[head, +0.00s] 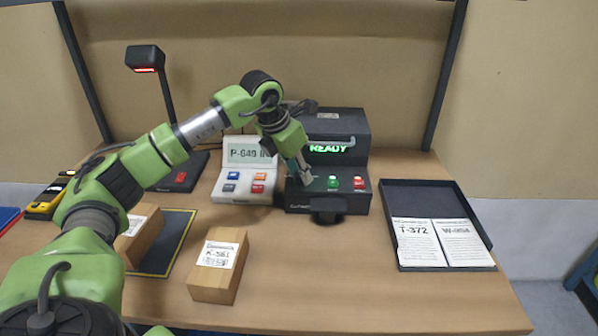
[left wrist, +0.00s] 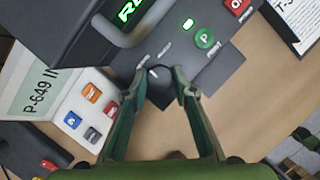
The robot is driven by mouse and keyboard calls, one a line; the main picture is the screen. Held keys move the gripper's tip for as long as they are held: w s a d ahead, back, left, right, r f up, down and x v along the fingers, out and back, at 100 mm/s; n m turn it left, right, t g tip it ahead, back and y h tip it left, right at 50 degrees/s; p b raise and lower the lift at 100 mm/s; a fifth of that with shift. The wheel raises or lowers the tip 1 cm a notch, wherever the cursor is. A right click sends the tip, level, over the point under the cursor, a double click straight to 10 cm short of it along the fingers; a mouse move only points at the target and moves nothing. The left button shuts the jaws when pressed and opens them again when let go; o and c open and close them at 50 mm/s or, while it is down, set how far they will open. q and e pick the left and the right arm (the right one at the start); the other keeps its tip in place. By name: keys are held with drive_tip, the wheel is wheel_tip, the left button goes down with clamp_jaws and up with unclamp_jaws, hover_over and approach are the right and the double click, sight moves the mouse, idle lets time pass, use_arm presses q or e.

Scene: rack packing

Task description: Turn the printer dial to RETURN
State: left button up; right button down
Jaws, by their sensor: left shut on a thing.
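The dark printer (head: 352,124) stands at the back middle of the table, with green READY on its screen (head: 327,148). Its front panel has a green button (head: 333,182) and a red button (head: 359,183). In the left wrist view, the round black dial (left wrist: 160,74) with a white pointer line sits on the panel, beside small white labels too blurred to read surely. My left gripper (head: 302,178) reaches down to the panel's left part and is shut on the dial, one finger on each side. The dial is mostly hidden in the head view. My right gripper is not in view.
A white keypad unit (head: 232,198) reading P-649 stands left of the printer. A box (head: 207,286) labelled K-5 lies in front; another sits on a dark mat (head: 176,236). A dark tray (head: 397,196) with two labelled cards is at right. The front middle is clear.

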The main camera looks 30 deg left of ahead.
use_arm(q)
drive_tip(key=shift+r, duration=0.1)
drive_tip(key=o, duration=1.1)
drive_tip(key=v, duration=1.2)
drive_tip(key=shift+s, duration=0.1)
